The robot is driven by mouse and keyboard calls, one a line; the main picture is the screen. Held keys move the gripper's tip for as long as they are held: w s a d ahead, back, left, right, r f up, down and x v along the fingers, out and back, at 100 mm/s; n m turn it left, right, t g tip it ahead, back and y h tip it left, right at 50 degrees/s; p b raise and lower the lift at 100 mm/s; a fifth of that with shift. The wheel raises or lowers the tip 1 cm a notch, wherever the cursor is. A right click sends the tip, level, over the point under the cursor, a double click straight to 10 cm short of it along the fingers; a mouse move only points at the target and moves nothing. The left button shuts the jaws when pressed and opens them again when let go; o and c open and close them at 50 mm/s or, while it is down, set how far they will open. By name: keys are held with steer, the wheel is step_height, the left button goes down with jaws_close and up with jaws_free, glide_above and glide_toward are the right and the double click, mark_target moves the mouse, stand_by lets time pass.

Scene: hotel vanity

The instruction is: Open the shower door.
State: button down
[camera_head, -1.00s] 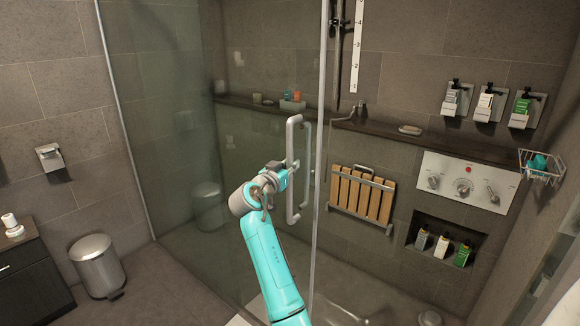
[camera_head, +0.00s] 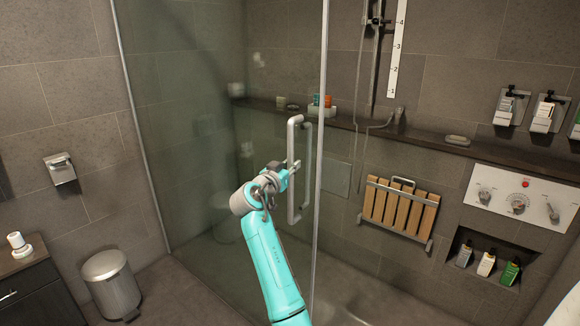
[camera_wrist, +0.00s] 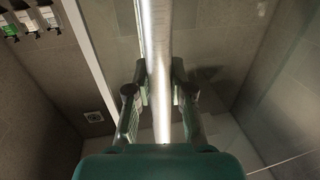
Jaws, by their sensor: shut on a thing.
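The glass shower door (camera_head: 190,130) stands in the middle of the head view, with a metal edge on its right side. Its long vertical metal handle (camera_head: 291,200) is near that edge. My gripper (camera_head: 294,167) is at the middle of the handle, with its fingers around the bar. In the wrist view the bright handle bar (camera_wrist: 157,70) runs between the two fingers of my gripper (camera_wrist: 159,90), which are shut on it. The exact contact at the fingertips is partly hidden by the bar's glare.
Right of the door edge, a folding wooden seat (camera_head: 400,207), a control panel (camera_head: 520,197) and a shelf (camera_head: 430,137) are on the wall. A metal bin (camera_head: 112,283) and a dark cabinet (camera_head: 40,290) stand at left. The floor between bin and door is clear.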

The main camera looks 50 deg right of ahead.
steer(key=shift+w+f, duration=0.1)
steer(key=c, duration=1)
jaws_free()
steer(key=v, duration=1.2)
steer(key=shift+a, duration=0.1)
